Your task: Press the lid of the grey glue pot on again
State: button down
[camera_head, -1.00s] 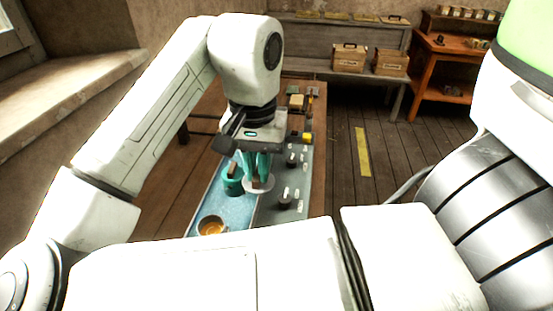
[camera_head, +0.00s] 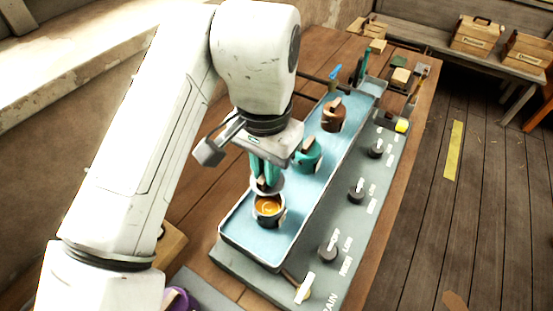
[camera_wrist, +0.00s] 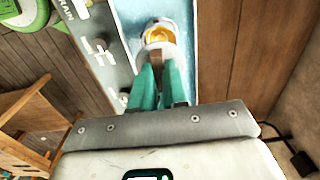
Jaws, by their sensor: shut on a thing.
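The grey glue pot (camera_head: 268,222) stands open in the near end of the blue tray (camera_head: 238,222), with amber glue showing inside. It also shows in the wrist view (camera_wrist: 150,29). My gripper (camera_head: 267,176) points down with its teal fingers shut on the brown handle of a grey lid. The lid (camera_head: 264,188) is at the pot's far rim, above part of the opening. In the wrist view, the lid (camera_wrist: 172,52) covers part of the pot. I cannot tell whether lid and rim touch. The fingers hide most of the handle.
A teal pot (camera_head: 309,158) and a brown pot (camera_head: 333,117) stand farther along the tray. A grey panel with several knobs (camera_head: 329,251) runs along the tray's right side. A wooden box is partly hidden behind my arm.

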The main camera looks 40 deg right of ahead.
aim_at(268, 189)
jog(key=shift+f+b, duration=1.9)
jog(key=shift+f, duration=0.35)
jog(key=shift+f+b, duration=0.35)
jog(key=shift+f, duration=0.35)
jog(key=shift+p, duration=0.35)
jog(key=shift+f, duration=0.15)
dwell(0.6)
jog(key=c, duration=0.6)
grip_release()
